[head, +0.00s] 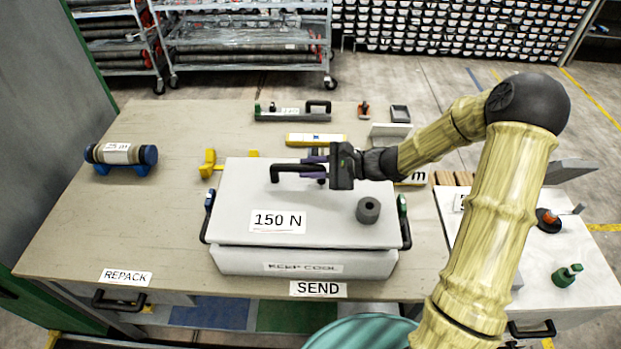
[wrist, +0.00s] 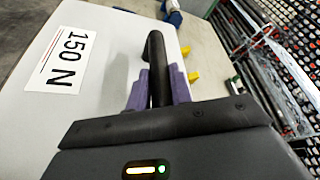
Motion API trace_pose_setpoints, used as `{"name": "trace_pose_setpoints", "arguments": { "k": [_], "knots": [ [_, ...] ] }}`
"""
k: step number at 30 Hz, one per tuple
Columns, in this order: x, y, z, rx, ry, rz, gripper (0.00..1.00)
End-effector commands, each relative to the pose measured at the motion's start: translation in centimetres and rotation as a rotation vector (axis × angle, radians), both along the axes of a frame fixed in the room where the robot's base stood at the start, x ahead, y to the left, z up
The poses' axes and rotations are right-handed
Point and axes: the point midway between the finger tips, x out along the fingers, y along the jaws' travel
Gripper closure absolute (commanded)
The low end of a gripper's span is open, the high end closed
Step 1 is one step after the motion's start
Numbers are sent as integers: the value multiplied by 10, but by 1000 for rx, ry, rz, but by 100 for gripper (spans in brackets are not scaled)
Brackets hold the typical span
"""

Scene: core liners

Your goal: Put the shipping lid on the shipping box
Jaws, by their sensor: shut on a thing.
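The shipping lid (head: 240,190) is a light grey slab with a "150 N" label and a black bar handle (head: 290,172). It lies over the shipping box (head: 240,262), whose front wall shows below it with a "KEEP COOL" label. A thin dark gap shows along the front; I cannot tell whether the lid is fully seated. My gripper (head: 314,167) is shut on the lid's handle. In the wrist view its purple fingers (wrist: 158,90) close on both sides of the black handle (wrist: 155,55), with the lid (wrist: 110,75) beneath. The inside of the box is hidden.
A dark grey ring-shaped piece (head: 368,210) sits on the lid's right part. A cylinder on blue stands (head: 121,155) is at left, with yellow pieces (head: 209,163) behind the box. A white side table (head: 580,250) stands right.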

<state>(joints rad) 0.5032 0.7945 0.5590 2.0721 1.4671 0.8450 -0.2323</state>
Motion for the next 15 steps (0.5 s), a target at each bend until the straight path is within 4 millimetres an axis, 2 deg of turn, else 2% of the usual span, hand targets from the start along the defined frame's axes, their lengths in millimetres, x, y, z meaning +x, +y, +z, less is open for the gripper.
{"name": "trace_pose_setpoints", "arguments": {
  "k": [5, 15],
  "knots": [
    [0, 0, -2, 3, 1, 0, 100],
    [0, 1, -38, 3, 3, 1, 100]
  ]
}}
